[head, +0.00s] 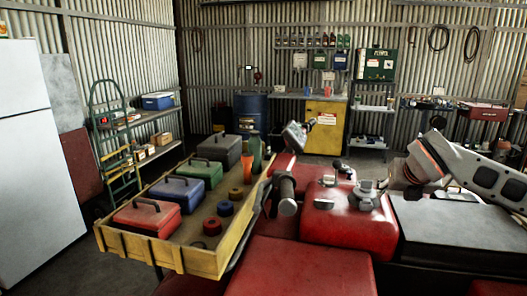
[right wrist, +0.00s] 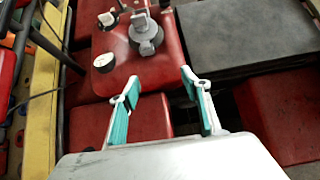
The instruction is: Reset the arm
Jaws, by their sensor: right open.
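My right gripper (right wrist: 158,80) is open and empty in the right wrist view, its teal-lined fingers spread apart. I cannot tell whether the fingertips touch anything. The red tank (head: 345,225) also shows in the head view. A pale jointed shape with an orange band (head: 430,158) reaches in from the right there, but jaws cannot be made out on it. My left gripper is not seen.
A yellow wooden tray (head: 195,260) with toolboxes and small round items stands left of the tank. A dark flat panel (head: 455,230) lies to its right. A white fridge (head: 35,150), a hand truck (head: 112,135) and a yellow cabinet (head: 325,135) stand beyond.

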